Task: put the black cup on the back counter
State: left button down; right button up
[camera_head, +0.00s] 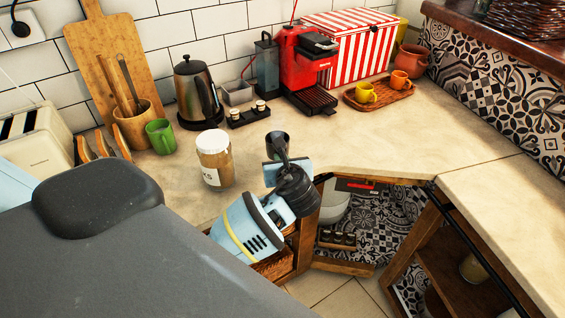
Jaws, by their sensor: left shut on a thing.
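The black cup (277,141) is at the front part of the back counter (340,130), right of a jar. My left gripper (281,157) is at the cup and shut on it. Its dark fingers and wrist hide the lower part of the cup, so I cannot tell whether the cup touches the counter. The cup looks about upright. My right gripper is not in view.
A jar with a white lid (214,157) stands close left of the cup. A green mug (160,136), a kettle (197,92), a red coffee machine (306,66) and a tray with small cups (379,94) stand farther back. Counter right of the cup is clear.

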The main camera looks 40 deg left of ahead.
pick_arm(q)
jog(key=shift+w+a+f, duration=0.1)
jog(key=shift+w+a, duration=0.8)
jog(key=shift+w, duration=0.3)
jog(key=shift+s+f+b, duration=0.1)
jog(key=shift+f+b, duration=0.3)
jog(key=shift+f, duration=1.45)
jog(key=shift+r, duration=0.1)
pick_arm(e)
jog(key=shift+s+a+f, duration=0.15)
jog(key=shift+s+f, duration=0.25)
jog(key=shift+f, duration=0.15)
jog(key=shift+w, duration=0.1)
pick_arm(q)
jog(key=c, duration=1.5)
grip_release()
jog(key=shift+c, duration=0.2)
